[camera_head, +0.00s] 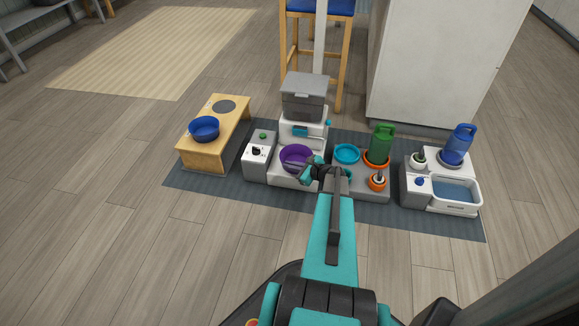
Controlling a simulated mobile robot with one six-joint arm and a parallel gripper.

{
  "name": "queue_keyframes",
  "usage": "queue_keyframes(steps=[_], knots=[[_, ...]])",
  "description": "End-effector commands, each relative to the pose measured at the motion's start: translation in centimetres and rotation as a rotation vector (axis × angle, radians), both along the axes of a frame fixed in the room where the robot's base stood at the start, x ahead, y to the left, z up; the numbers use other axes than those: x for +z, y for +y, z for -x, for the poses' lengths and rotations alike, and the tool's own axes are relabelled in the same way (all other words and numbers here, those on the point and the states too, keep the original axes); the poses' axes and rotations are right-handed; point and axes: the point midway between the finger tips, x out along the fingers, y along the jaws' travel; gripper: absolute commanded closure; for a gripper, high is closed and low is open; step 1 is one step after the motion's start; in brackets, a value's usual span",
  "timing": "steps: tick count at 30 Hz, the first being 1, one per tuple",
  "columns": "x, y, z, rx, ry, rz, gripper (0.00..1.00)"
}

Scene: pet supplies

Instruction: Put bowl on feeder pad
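A purple bowl (296,157) sits at the front of a white and grey feeder (305,130), over its low front pad (283,179). My gripper (313,172) is at the bowl's right front edge and overlaps it in the picture. Whether the fingers touch or grip the rim is too small to tell. A blue bowl (204,127) is set in the near end of a wooden stand (222,116) at the left. A turquoise dish (346,153) is right of the feeder.
All stand on a dark blue-grey mat (225,198). Right of the feeder are a green container (380,143), an orange pot (377,182) and a white water fountain (448,190) with a blue bottle (460,142). A stool (318,45) and white cabinet (430,65) stand behind. The floor at front left is clear.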

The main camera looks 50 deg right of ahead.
Motion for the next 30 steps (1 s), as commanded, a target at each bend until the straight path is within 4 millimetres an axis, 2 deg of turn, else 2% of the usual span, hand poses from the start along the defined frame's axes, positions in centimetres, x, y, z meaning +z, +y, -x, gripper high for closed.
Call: queue_keyframes(steps=[3, 10, 23, 30], knots=[[-0.5, -1.4, -1.5, 0.001, -0.001, 0.001, 1.00], [-0.6, -2.9, -3.2, 0.001, -0.001, 0.001, 1.00], [-0.5, -3.1, -3.4, 0.000, 0.000, -0.001, 1.00], [-2.4, -3.1, -3.4, 0.000, -0.001, -0.001, 1.00]])
